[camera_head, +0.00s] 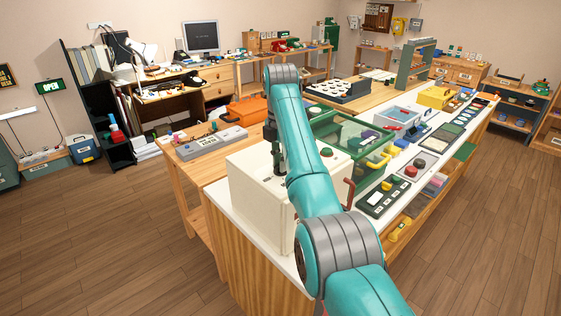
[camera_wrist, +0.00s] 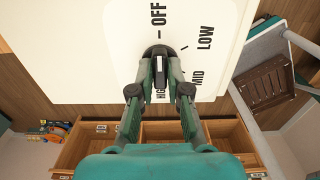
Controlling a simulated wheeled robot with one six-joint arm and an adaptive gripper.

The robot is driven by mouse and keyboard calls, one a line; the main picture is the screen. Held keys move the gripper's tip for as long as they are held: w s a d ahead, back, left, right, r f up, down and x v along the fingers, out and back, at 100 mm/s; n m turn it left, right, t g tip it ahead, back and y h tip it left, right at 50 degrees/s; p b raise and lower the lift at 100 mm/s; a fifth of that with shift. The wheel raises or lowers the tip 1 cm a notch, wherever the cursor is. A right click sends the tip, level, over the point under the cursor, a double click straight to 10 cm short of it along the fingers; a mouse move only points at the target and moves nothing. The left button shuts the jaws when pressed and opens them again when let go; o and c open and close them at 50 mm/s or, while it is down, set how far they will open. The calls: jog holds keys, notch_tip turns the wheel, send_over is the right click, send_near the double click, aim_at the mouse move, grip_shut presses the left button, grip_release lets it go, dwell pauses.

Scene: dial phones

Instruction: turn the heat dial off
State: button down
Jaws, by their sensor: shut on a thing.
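The heat dial (camera_wrist: 155,49) is a dark knob on a cream panel (camera_wrist: 95,55) in the wrist view. OFF is printed above it, LOW to the upper right, MID to the right and HIGH below. My gripper (camera_wrist: 160,72) is shut on the dial, one finger on each side. A white stripe on the dial lies along the OFF-to-HIGH line; the fingers partly cover the dial, and I cannot tell which end is the pointer. In the head view, the cream box (camera_head: 262,195) stands at the near end of the bench; my arm hides the dial there.
A grey device (camera_head: 212,143) sits on the wooden table to the left. The floor on both sides is clear.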

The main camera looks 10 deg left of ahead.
jog(key=c, duration=1.1)
grip_release()
jog(key=shift+c, duration=0.2)
